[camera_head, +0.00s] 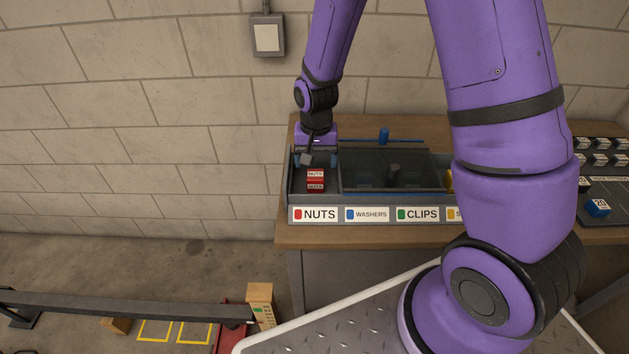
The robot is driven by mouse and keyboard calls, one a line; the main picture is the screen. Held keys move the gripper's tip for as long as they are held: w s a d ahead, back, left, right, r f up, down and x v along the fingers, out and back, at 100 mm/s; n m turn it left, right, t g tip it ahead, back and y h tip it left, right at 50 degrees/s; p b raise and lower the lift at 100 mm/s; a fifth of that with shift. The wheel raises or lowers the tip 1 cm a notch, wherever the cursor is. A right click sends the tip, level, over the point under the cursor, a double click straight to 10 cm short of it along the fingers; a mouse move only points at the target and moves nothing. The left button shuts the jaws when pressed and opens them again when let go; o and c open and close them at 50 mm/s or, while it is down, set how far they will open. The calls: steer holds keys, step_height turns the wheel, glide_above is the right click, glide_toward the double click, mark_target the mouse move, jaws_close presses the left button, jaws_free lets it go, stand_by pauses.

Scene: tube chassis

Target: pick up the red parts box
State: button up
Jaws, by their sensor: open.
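The red parts box (315,180) is small, with white labels reading NUTS. It sits in the leftmost compartment of a grey divided bin (460,214), above the front label NUTS. My gripper (316,160) points down over the back of that same compartment, behind the red box in the picture. Its blue-tipped fingers are spread apart, with nothing seen between them. The red box is in front of the fingers and does not appear to be held. How high the fingertips are above the compartment floor is hard to tell.
The bin stands on a wooden workbench (300,238). Its other labels read WASHERS and CLIPS; my arm hides its right part. A dark rack (608,185) with several boxes stands at the right. A brick wall (150,110) is behind. Compartment walls border the red box.

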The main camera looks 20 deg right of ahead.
mark_target(315, 174)
steer(key=shift+w+f, duration=0.1)
steer(key=shift+f, duration=3)
steer(key=c, duration=1)
steer(key=shift+r, duration=0.1)
steer(key=shift+c, duration=0.2)
